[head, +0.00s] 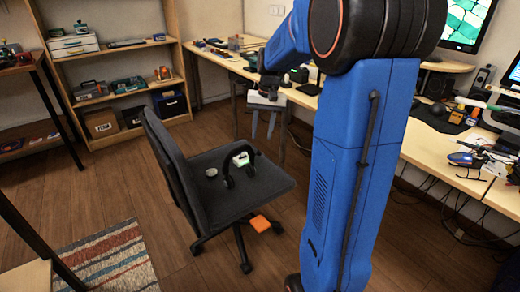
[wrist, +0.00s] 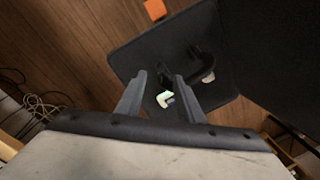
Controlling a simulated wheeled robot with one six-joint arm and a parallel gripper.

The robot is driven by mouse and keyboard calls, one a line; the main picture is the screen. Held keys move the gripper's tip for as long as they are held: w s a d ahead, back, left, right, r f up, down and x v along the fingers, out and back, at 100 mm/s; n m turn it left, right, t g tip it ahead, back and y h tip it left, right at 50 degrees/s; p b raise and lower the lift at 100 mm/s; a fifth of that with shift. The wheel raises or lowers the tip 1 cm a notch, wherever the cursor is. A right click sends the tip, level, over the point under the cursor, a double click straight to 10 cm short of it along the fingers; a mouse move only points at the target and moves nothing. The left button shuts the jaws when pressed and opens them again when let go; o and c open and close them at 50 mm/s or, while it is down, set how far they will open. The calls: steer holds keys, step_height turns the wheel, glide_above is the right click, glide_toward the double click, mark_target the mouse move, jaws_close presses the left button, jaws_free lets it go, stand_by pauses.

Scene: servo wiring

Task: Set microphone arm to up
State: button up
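A black headset-like thing (head: 240,170) stands on the seat of the dark office chair (head: 262,180). It also shows in the wrist view (wrist: 197,62), dark against the dark seat. I cannot make out its microphone arm or which way it points. My gripper (wrist: 159,77) is open and empty in the wrist view. Its two fingers point towards the seat, with the headset beyond and to the right of the fingertips, apart from them.
A pale green-white item (head: 241,159) and a pale round item (head: 211,172) lie on the seat beside the headset. An orange box (head: 261,223) is by the chair's base. The chair's backrest (head: 166,158) rises on the left. A desk (head: 430,135) with electronics stands right; cables (wrist: 42,108) lie on the floor.

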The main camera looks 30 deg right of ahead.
steer(key=f, duration=0.8)
steer(key=shift+w+a, duration=0.3)
steer(key=shift+a, duration=0.1)
steer(key=shift+r, duration=0.1)
steer(key=shift+c, duration=0.3)
jaws_close()
